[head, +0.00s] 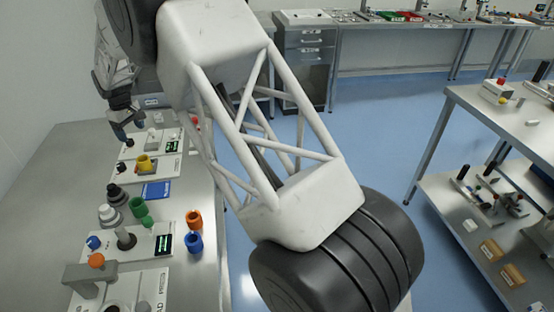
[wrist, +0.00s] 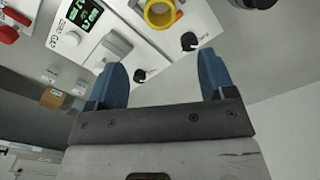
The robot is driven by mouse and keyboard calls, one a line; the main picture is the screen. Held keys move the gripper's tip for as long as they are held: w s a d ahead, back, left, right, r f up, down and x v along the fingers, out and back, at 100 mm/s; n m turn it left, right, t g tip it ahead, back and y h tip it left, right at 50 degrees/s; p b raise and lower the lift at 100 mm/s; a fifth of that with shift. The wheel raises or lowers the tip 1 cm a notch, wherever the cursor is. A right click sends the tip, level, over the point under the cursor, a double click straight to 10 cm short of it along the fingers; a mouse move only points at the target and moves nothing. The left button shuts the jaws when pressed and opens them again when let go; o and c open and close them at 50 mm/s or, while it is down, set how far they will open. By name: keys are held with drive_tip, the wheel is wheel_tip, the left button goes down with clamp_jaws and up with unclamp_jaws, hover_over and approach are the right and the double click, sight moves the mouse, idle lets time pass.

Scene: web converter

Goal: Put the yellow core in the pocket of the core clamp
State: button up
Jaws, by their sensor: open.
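The yellow core (head: 143,162), a short open ring, sits on a white instrument panel (head: 125,172) on the left bench, beside or on a grey block. In the wrist view the yellow core (wrist: 151,20) is at the top edge, partly cut off, its hole facing the camera. A grey block (wrist: 110,47) stands to its left; I cannot tell whether it is the core clamp, and no pocket shows clearly. My gripper (wrist: 162,75) is open and empty, its blue fingers wide apart and short of the core. In the head view my gripper (head: 125,135) is just behind and left of it.
Green cores (head: 139,207), an orange core (head: 194,219) and a blue core (head: 195,242) stand nearer on the bench. A blue card (head: 157,190) lies in front of the yellow core. Panel knobs (wrist: 189,41) stick up near the fingers. More instruments line the bench.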

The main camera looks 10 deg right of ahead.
drive_tip(key=shift+d, duration=0.1)
drive_tip(key=s+d+r+m, duration=0.2)
drive_tip(key=s+d+r, duration=0.45)
drive_tip(key=d, duration=0.45)
drive_tip(key=s+d+r+m+t, duration=0.1)
drive_tip(key=s+d+r+m, duration=0.1)
drive_tip(key=s+d+r, duration=0.7)
drive_tip(key=s+d+r+m, duration=0.2)
drive_tip(key=s+d+r, duration=0.25)
drive_tip(key=d, duration=0.85)
drive_tip(key=s+d+f+m, duration=0.1)
drive_tip(key=s+d+m, duration=0.1)
drive_tip(key=s+d, duration=0.4)
drive_tip(key=s+d+f+m+t, duration=0.1)
drive_tip(key=s+d, duration=0.4)
drive_tip(key=s, duration=1.1)
drive_tip(key=s+d+f+m, duration=0.2)
drive_tip(key=s+d, duration=0.4)
drive_tip(key=s, duration=0.5)
drive_tip(key=shift+d+f+m+t, duration=0.3)
drive_tip(key=shift+f+m, duration=0.1)
drive_tip(key=shift+f, duration=0.2)
